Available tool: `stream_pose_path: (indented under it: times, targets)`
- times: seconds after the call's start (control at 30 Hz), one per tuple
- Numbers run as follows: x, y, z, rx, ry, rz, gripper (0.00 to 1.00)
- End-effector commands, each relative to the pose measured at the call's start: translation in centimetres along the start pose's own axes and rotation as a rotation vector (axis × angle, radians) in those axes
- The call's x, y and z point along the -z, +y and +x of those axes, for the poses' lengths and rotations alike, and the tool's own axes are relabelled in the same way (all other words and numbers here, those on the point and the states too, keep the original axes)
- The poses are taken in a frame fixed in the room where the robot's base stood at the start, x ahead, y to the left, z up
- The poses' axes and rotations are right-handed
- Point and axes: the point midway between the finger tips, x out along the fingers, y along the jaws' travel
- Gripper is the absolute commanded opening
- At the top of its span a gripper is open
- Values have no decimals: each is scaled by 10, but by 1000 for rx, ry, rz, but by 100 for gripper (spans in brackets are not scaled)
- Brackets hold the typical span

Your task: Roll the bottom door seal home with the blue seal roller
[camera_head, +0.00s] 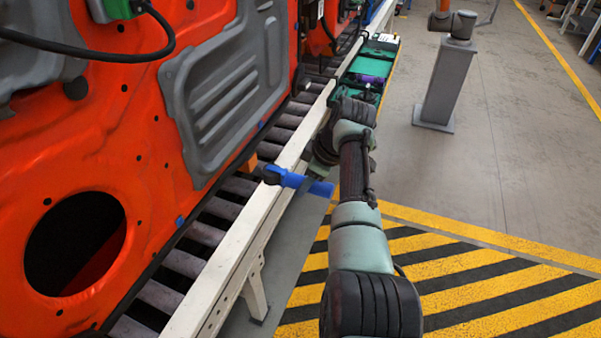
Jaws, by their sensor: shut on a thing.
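The orange door (140,130) stands upright at the left. A thin black seal (150,268) runs along its bottom edge, just above the conveyor rollers. I cannot tell from here how far the seal is seated. My gripper (309,180) is shut on the blue seal roller (319,187) and holds it over the pale conveyor rail. The roller's dark head points left, toward the door, and appears apart from the seal. My arm and wrist hide part of the gripper, so its fingers show poorly.
The pale rail (240,230) runs between my arm and the door. Dark conveyor rollers (205,233) lie beyond it. Green trays (372,67) stand along the rail farther back. A grey pedestal (446,85) stands at the right. Striped floor (470,285) is clear.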

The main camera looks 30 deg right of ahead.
Motion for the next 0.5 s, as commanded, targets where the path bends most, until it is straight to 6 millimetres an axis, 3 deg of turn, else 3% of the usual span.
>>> stream_pose_path:
  times: [0.5]
  targets:
    - [-47, 1, -23, -1, 1, 3, 0]
